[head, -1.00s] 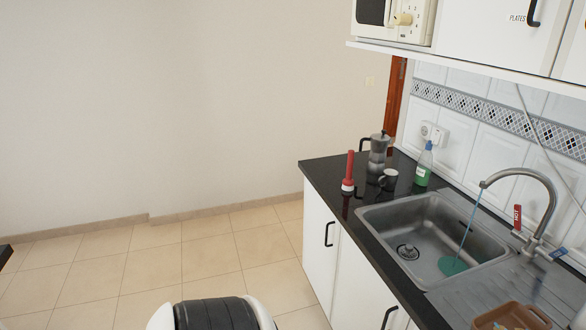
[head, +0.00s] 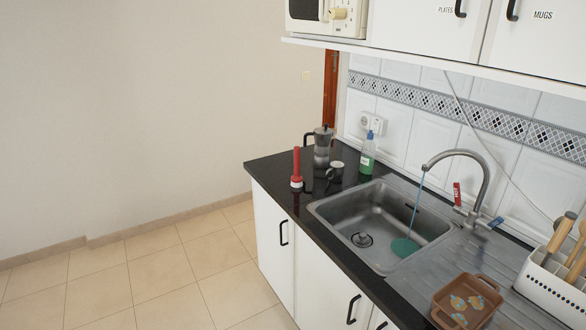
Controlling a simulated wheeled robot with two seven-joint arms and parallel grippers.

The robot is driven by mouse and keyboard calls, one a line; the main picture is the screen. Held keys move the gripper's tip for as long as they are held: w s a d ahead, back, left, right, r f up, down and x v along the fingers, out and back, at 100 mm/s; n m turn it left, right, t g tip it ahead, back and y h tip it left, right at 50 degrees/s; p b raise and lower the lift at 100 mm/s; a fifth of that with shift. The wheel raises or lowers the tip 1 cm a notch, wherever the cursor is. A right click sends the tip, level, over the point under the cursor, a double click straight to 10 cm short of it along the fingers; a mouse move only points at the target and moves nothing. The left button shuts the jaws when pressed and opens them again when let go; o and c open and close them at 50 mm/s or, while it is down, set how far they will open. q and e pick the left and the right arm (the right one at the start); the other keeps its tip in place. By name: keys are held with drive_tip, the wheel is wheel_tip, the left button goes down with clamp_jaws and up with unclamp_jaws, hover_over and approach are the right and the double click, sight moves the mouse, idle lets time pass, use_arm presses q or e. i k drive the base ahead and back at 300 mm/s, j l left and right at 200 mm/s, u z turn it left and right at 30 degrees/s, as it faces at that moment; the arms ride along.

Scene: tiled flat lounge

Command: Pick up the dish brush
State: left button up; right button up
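An upright red-handled tool (head: 296,168) with a red and white lower end stands at the far left of the counter; it may be the dish brush, but its bristles cannot be made out. Wooden-handled utensils (head: 560,236) stand in the white dish rack (head: 552,288) at the right edge; their lower ends are hidden, so I cannot tell whether one is a brush. Neither of my grippers is in view.
The tap (head: 486,180) arches over the sink (head: 335,215). Cabinets overhang the counter. Floor at left is clear.

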sight(295, 179)
drive_tip(key=i+j+z, duration=0.1)
drive_tip(key=i+j, duration=0.7)
drive_tip(key=i, duration=0.15)
